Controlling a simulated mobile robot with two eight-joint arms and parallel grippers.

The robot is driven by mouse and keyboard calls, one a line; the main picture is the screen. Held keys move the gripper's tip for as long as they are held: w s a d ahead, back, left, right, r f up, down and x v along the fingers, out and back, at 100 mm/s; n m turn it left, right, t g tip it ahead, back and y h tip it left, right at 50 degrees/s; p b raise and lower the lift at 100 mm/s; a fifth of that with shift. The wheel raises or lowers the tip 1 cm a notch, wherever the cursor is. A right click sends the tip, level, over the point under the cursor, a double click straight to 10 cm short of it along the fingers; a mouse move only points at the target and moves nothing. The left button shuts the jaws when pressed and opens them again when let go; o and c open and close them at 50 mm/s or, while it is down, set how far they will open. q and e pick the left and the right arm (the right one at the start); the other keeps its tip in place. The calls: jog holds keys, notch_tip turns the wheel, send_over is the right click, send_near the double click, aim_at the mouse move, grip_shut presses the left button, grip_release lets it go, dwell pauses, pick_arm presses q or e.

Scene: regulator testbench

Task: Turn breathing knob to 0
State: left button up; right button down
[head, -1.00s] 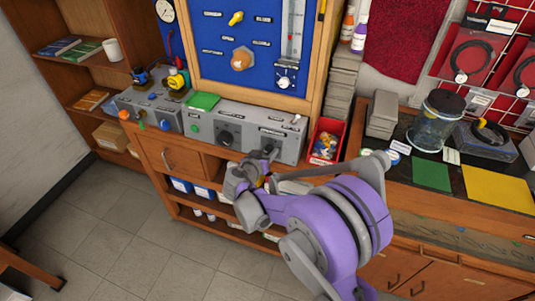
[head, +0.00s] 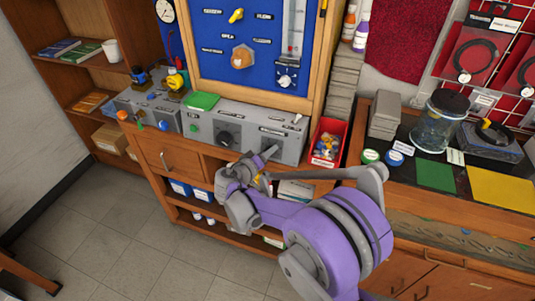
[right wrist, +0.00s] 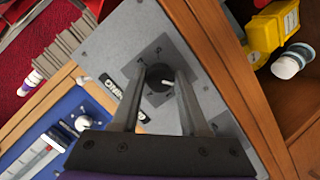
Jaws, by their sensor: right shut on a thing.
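A grey console (head: 179,123) stands on the wooden bench. A round dark knob (right wrist: 158,78) with a pale pointer mark sits on a square dial plate on its face, beside a dark label too blurred to read. My right gripper (right wrist: 160,84) has one finger on each side of this knob and is shut on it. In the head view my right gripper (head: 268,156) reaches the right part of the console and hides this knob. A second dark knob (head: 226,139) is on the console further left. My left gripper is not in view.
A red bin (head: 328,139) of small parts stands right of the console. A green block (head: 202,101) lies on top of the console. A blue panel (head: 212,58) with a yellow knob (head: 236,16) rises behind it. A glass jar (head: 437,125) stands on the right bench.

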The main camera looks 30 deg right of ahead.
dwell(0.4)
jog(key=shift+c, duration=2.1)
grip_release()
jog(key=shift+a, duration=0.1)
jog(key=v, duration=1)
jog(key=shift+s+a, duration=0.2)
jog(key=shift+a, duration=0.05)
jog(key=shift+r, duration=0.1)
